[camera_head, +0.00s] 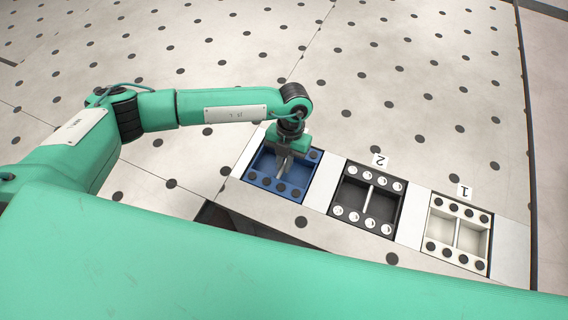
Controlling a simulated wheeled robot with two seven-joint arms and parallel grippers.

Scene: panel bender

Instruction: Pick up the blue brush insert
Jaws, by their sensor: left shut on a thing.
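The blue brush insert (266,165) is a blue tray-like block with black round brushes along its edges, at the left end of a row of inserts. My left gripper (284,168) points down over the middle of the blue insert and is shut on its central part. The fingertips are partly hidden by the gripper body, so the exact contact is hard to see. The insert appears to sit in its place in the row. My right gripper is not in view.
A black insert (367,199) with white brushes sits right of the blue one, by a "2" label (380,160). A white insert (457,232) with black brushes lies farther right, by a "1" label (464,192). The dotted table (400,90) behind is clear.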

